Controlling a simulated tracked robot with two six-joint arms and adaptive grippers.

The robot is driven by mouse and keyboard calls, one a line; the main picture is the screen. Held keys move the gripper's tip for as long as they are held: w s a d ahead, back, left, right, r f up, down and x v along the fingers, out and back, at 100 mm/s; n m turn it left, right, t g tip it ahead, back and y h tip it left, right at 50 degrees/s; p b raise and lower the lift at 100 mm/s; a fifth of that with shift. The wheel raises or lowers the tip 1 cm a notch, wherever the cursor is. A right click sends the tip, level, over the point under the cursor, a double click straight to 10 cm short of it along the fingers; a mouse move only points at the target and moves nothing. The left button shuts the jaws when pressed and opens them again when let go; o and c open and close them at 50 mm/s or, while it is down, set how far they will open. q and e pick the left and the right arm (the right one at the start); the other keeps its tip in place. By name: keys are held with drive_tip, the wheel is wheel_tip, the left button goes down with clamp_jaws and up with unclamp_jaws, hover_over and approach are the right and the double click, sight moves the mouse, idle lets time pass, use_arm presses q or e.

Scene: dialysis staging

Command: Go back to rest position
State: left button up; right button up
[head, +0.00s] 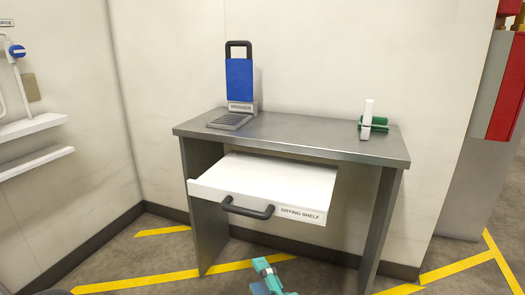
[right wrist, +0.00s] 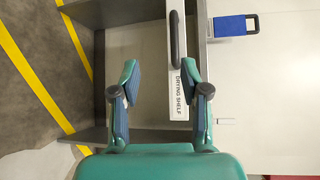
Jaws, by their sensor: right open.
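My right gripper (head: 268,276) shows as a small teal shape at the bottom of the head view, low in front of the table. In the right wrist view, my right gripper (right wrist: 159,76) has its two fingers spread wide with nothing between them held. The white drying shelf (head: 262,186), a drawer with a dark handle, is pulled out under the tabletop. It also shows beyond the fingers in the right wrist view (right wrist: 177,95), apart from them. My left gripper is not in view.
The grey metal table (head: 300,138) stands against the wall. A blue device with a dark handle (head: 240,80) stands on its left, and a green and white item (head: 371,122) on its right. White wall shelves (head: 32,127) are at left. The floor in front looks free.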

drive_tip(key=d+f+g+h, duration=0.2)
drive_tip(key=d+f, duration=0.3)
drive_tip(key=f, duration=0.5)
drive_tip(key=w+d+f+m+g+h, duration=0.15)
drive_tip(key=d+f, duration=0.25)
drive_tip(key=f, duration=0.5)
drive_tip(key=d+f+g+h, duration=0.25)
drive_tip(key=d+f, duration=0.25)
drive_tip(key=f, duration=0.5)
drive_tip(key=s+f+n+g+y, duration=0.3)
drive_tip(key=s+f+n+g, duration=0.5)
drive_tip(key=s+f, duration=0.7)
wheel_tip(320, 180, up, 38)
drive_tip(key=s+a+n+p, duration=0.1)
drive_tip(key=n+p, duration=0.5)
drive_tip(key=p, duration=3.1)
drive_tip(key=shift+s+a, duration=0.25)
drive_tip(key=shift+s, duration=0.35)
drive_tip(key=shift+f, duration=0.1)
